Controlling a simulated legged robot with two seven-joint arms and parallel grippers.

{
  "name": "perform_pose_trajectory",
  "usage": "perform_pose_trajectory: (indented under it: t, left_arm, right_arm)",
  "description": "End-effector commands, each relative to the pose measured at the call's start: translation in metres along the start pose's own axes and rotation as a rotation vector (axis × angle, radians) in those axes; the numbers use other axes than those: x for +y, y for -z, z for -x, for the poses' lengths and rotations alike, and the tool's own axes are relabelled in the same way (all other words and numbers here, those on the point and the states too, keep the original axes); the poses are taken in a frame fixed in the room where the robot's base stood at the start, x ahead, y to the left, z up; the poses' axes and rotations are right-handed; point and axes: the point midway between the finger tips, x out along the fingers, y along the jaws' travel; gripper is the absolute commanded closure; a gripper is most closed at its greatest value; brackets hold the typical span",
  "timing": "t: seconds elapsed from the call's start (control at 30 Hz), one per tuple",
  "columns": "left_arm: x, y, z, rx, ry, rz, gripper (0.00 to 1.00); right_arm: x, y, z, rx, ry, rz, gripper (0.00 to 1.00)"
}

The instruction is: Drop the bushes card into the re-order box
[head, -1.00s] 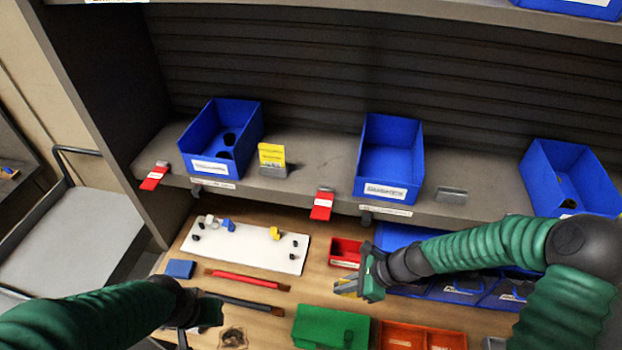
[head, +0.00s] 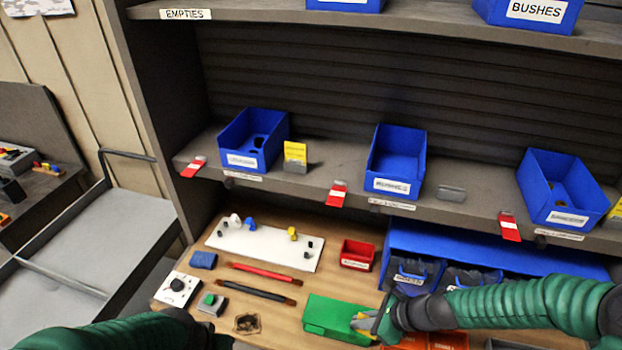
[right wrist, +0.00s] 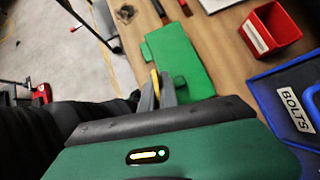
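My right gripper (head: 366,322) is shut on a small yellow card (head: 358,318), held at the right end of a green block. In the right wrist view a thin yellow edge of the card (right wrist: 155,84) shows between the grey fingers. A small red box (head: 357,254) with a white label stands on the bench behind and apart from the gripper; its label is too small to read surely. It also shows in the right wrist view (right wrist: 270,30). My left gripper (head: 215,341) is only partly in view at the bottom edge, its fingers unclear.
A green block (head: 330,318) lies on the bench below the gripper. A white board (head: 262,247) and two rods lie left of the red box. Blue bins (head: 398,150) stand on the shelf above; an empty card holder (head: 452,193) sits there. Blue bolts bins (head: 412,280) are at right.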

Motion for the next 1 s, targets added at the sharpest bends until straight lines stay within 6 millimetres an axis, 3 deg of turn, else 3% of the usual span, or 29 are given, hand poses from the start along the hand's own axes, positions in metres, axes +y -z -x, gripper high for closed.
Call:
perform_pose_trajectory:
  t: [0.37, 0.7, 1.0]
  left_arm:
    - [0.0, -0.009, -0.038, 0.0, 0.0, 0.0, 0.64]
    - [0.0, -0.016, -0.067, 0.0, 0.0, 0.0, 0.64]
    - [0.0, -0.016, -0.067, 0.0, 0.0, 0.0, 0.64]
  right_arm:
    - [-0.026, 0.01, 0.018, 0.001, 0.326, -0.398, 1.0]
    - [-0.041, 0.034, 0.046, 0.001, 0.642, -0.793, 1.0]
    - [-0.041, 0.036, 0.052, 0.0, 0.673, -0.848, 1.0]
